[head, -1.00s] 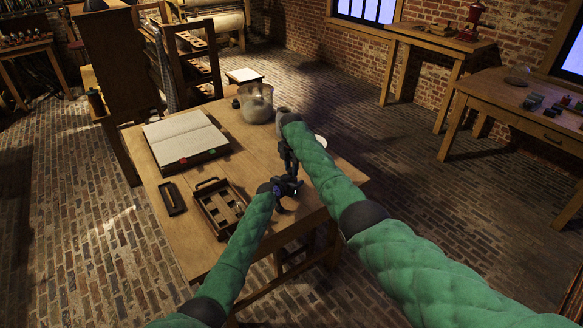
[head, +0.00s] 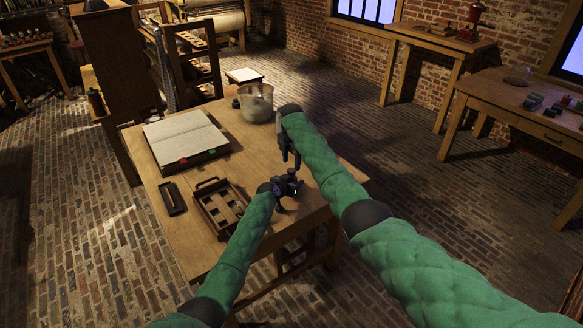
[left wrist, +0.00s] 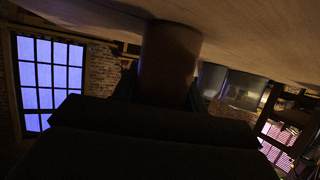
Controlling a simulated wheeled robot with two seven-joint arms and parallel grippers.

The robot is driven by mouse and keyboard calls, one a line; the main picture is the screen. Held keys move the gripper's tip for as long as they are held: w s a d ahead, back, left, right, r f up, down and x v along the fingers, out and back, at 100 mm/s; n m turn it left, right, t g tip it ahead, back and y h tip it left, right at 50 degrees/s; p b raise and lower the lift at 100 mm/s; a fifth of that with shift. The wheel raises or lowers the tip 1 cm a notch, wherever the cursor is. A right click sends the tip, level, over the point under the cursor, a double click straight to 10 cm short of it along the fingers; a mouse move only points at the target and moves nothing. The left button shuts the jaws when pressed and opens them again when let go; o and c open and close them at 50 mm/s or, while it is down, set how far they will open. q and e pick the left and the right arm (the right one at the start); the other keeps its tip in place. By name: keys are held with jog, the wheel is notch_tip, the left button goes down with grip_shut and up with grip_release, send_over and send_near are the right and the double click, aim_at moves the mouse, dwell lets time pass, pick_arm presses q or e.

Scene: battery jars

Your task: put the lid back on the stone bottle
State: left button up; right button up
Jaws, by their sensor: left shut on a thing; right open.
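My left gripper (head: 289,186) is near the table's right front edge. In the left wrist view it is shut on a brown, rounded body that looks like the stone bottle (left wrist: 168,58), close to the tabletop. In the head view the bottle is hidden behind my grippers and arms. My right gripper (head: 290,158) is open, pointing down just above and behind the left gripper. I cannot make out the lid in either view, nor whether anything lies between the right fingers.
On the table (head: 245,150) are a glass vessel (head: 256,103), a small dark pot (head: 236,103), an open book (head: 187,139), a wooden tray with compartments (head: 208,218) and a narrow dark tray (head: 172,198). The tabletop between book and glass vessel is clear.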

notch_tip(320, 180, up, 8)
dwell(0.4)
pick_arm(q)
jog(key=o, duration=1.5)
jog(key=shift+c, duration=0.2)
jog(key=shift+b+v, duration=0.7)
jog(key=shift+v, duration=3.2)
pick_arm(e)
jog(key=shift+f, duration=0.65)
